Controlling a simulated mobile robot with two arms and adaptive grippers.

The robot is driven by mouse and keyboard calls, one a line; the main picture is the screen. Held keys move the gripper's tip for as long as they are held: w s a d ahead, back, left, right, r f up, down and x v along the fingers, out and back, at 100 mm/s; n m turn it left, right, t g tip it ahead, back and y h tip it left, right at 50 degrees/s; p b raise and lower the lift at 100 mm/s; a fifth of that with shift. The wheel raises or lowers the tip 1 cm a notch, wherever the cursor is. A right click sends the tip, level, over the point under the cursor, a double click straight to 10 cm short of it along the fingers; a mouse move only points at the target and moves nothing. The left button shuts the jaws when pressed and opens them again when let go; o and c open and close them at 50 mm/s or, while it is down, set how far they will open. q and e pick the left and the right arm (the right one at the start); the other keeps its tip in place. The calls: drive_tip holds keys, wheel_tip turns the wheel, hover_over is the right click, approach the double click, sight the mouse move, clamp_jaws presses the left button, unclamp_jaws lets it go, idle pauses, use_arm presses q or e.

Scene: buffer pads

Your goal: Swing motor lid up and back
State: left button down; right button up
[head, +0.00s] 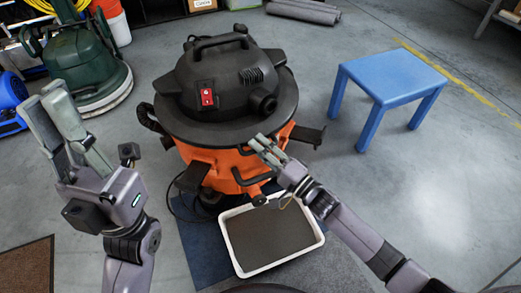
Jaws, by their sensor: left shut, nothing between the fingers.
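The black motor lid (213,78) sits level on the orange drum (220,163) of a wet vacuum in the middle of the head view. It has a carry handle (217,43) on top and a red switch (206,96) on its front. My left gripper (43,93) is shut and empty, raised at the left, well apart from the vacuum. My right gripper (257,144) is at the drum's front right, just below the lid's rim, close to a black latch-like part (256,177). Whether it touches the drum, or grips anything, is unclear.
A white tray (232,254) with a dark pad stands on a blue mat (200,254) in front of the vacuum. A blue stool (390,75) stands to the right. A green floor machine (88,65) and a blue unit (10,100) are at the left. Floor behind the vacuum is mostly clear.

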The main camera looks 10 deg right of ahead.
drive_tip(key=shift+c, duration=0.2)
clamp_jaws()
idle(0.7)
